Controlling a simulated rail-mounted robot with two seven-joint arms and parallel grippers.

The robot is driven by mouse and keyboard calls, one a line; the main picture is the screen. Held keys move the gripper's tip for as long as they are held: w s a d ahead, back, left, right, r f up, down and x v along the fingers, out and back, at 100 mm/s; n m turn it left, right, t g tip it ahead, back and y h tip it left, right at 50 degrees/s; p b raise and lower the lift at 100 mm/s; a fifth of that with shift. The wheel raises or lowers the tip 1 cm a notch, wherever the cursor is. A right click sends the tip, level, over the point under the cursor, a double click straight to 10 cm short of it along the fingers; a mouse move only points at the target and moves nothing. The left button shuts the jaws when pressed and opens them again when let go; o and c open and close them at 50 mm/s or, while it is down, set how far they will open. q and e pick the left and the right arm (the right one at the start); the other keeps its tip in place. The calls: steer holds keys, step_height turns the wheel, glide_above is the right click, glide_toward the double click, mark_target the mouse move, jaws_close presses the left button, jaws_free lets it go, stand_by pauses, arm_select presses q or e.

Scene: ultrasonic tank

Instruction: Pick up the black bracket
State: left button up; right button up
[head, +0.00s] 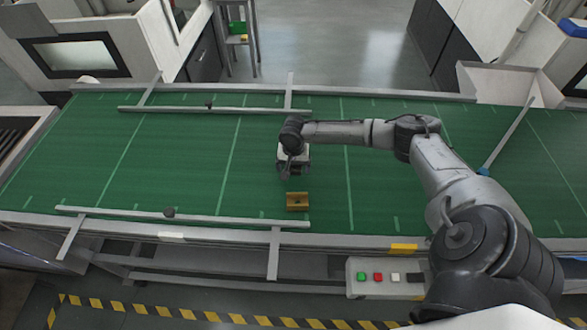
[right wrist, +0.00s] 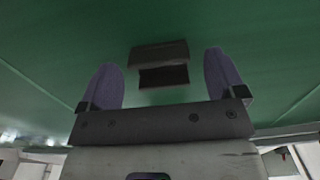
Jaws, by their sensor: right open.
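A small bracket (head: 297,201) lies on the green conveyor belt. It looks brass-brown in the head view, not black. In the right wrist view the bracket (right wrist: 160,54) looks grey-brown with a dark face, and it lies between the two finger lines, beyond the tips. My right gripper (head: 291,174) is over the belt, just behind the bracket in the head view. In the right wrist view its two purple-grey fingers (right wrist: 162,62) are wide apart with nothing held between them. No black bracket shows. My left gripper is not in view.
The green belt (head: 180,160) is clear around the bracket. A near guide rail (head: 190,217) and a far guide rail (head: 210,110) run along it. A button box (head: 385,277) sits at the front edge. A blue-tipped rod (head: 505,140) stands at the right.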

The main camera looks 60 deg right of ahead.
steer(key=shift+f, duration=0.45)
steer(key=shift+c, duration=0.3)
steer(key=c, duration=1.1)
